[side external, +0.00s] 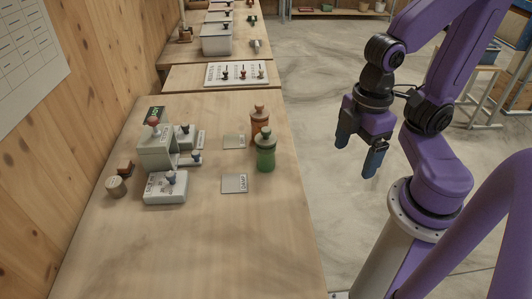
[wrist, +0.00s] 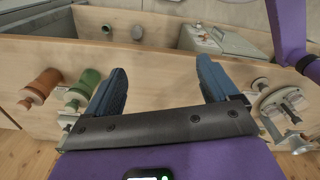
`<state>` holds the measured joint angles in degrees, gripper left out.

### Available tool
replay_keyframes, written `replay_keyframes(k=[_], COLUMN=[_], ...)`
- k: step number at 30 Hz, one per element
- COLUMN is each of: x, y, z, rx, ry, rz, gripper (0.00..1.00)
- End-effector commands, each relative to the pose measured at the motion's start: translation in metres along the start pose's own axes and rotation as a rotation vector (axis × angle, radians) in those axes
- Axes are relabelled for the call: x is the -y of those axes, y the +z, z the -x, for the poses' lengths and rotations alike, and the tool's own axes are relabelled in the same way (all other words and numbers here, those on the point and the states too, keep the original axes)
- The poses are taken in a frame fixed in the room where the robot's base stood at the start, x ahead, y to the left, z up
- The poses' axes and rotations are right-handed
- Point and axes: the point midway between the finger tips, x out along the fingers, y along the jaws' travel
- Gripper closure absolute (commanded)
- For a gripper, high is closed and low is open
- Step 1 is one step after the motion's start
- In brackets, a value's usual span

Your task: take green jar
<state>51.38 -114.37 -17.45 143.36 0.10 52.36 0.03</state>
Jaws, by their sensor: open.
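The green jar (side external: 265,154) stands upright near the right edge of the workbench in the side view, with a narrower knobbed top. It also shows at the left of the wrist view (wrist: 85,87), left of my left-hand finger. An orange-brown jar (side external: 259,121) stands just behind it, and shows farther left in the wrist view (wrist: 42,85). My gripper (side external: 357,152) is off the bench's right side, to the right of the green jar and clear of it. Its blue fingers (wrist: 163,66) are spread apart with nothing between them.
A grey-green machine (side external: 155,152) with knobs and a grey control box (side external: 165,190) stand on the bench's left part. Two flat grey plates (side external: 234,184) lie beside the jars. A small round tan item (side external: 116,187) sits far left. The front of the bench (side external: 190,255) is clear.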

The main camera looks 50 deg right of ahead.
Motion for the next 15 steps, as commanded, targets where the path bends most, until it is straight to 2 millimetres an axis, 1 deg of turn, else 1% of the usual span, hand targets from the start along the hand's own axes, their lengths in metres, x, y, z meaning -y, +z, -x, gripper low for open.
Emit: replay_keyframes(k=[4,7,15], x=[-0.003,-0.01,-0.04], y=[-0.002,-0.007,-0.032], z=[-0.004,-0.012,-0.046], rx=[0.031,0.103,0.425], ry=[0.012,0.043,0.203], rz=[0.01,0.041,0.19], gripper=[0.13,0.13,0.13])
